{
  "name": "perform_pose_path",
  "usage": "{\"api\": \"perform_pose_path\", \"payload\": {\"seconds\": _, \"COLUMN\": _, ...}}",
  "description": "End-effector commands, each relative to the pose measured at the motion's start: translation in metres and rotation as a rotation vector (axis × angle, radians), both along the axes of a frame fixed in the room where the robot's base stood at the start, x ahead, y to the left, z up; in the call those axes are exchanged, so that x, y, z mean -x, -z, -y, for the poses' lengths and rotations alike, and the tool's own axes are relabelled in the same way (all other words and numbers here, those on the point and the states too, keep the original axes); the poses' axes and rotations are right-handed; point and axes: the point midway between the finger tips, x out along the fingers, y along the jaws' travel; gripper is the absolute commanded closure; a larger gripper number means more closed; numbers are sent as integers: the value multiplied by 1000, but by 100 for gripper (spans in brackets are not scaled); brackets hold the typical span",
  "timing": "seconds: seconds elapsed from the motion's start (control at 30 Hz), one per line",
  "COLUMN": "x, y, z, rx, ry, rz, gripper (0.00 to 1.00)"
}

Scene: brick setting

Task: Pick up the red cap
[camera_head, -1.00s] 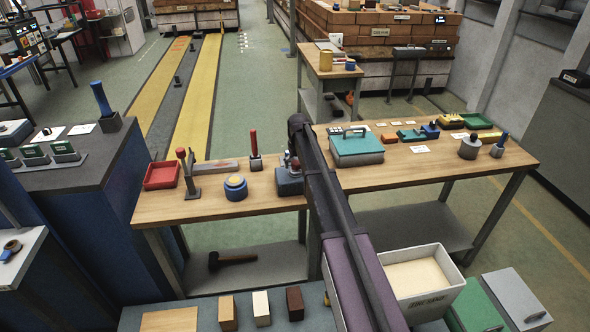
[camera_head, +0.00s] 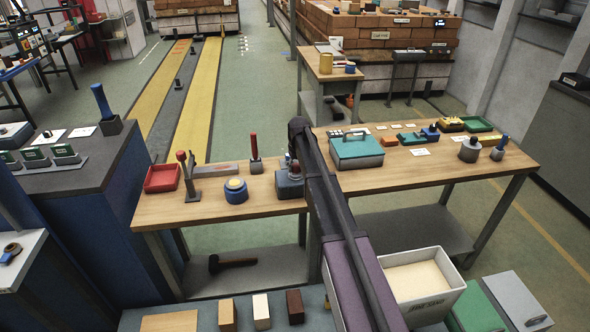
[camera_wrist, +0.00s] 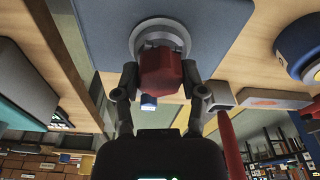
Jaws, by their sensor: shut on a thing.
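The red cap (camera_wrist: 162,74) shows in the wrist view between the two fingers of my gripper (camera_wrist: 160,80), which is shut on it. The cap is in front of a round grey collar (camera_wrist: 160,36) on a blue-grey block (camera_wrist: 225,22). I cannot tell whether the cap still touches the collar. In the head view, the blue-grey block (camera_head: 289,186) stands on the wooden table, just left of my arm. My arm hides most of my gripper there.
On the wooden table (camera_head: 400,172), left of the block, are a blue round container (camera_head: 236,191), a red-handled tool (camera_head: 254,145), an upright stand (camera_head: 190,178) and a red tray (camera_head: 162,177). A teal case (camera_head: 357,151) stands close to the right of my arm.

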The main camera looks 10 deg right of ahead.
Motion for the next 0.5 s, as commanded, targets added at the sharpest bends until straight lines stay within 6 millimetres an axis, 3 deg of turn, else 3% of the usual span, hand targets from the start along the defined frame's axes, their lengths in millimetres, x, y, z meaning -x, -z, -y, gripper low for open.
{"api": "perform_pose_path", "payload": {"seconds": 0.5, "x": 0, "y": -11, "z": 0, "rx": 0, "ry": 0, "rz": 0, "gripper": 100}}
